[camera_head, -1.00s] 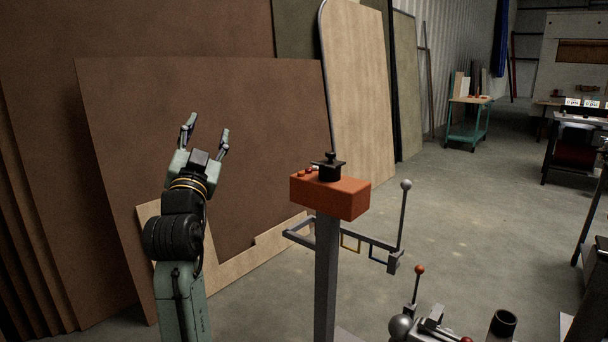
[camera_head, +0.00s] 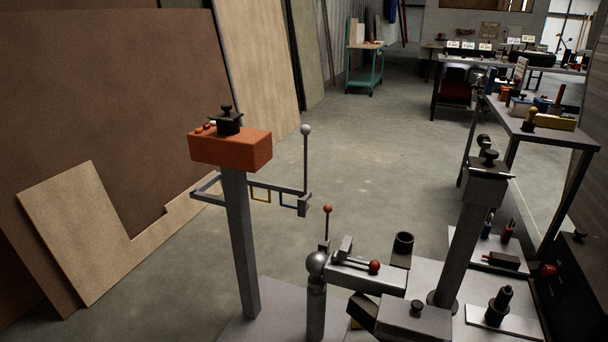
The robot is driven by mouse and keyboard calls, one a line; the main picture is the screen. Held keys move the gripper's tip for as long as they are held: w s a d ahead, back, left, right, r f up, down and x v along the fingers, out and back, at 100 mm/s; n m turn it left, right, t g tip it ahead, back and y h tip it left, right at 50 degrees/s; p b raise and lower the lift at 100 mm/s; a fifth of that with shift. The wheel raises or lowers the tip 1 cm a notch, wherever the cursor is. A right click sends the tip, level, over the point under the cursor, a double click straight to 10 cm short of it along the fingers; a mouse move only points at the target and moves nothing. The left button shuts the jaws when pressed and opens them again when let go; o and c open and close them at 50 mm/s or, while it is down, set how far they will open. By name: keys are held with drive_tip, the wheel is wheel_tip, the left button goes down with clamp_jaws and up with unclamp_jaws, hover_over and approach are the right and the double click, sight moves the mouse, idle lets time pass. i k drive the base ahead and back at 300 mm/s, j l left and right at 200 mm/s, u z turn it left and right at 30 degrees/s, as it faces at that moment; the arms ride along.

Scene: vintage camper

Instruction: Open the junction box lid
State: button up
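I cannot tell for sure which thing is the junction box. No plainly hinged lid shows. An orange box (camera_head: 232,150) with a black knobbed fitting (camera_head: 229,121) and small red buttons on top stands on a grey post at left of centre. A grey box-like head (camera_head: 487,187) with a black knob on top sits on a second post at the right. A low grey block (camera_head: 414,322) with a small black knob is at the bottom. My gripper and arm are out of view, so the gripper's state is hidden.
A grey bracket (camera_head: 265,189) with an upright ball-ended rod juts from the orange box's post. A lever with a red ball (camera_head: 374,266) and a dark cup (camera_head: 403,243) stand lower. A workbench (camera_head: 548,133) is at right. Brown boards (camera_head: 110,90) lean at left. The middle floor is clear.

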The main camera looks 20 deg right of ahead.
sight(415, 317)
drive_tip(key=z, duration=1.15)
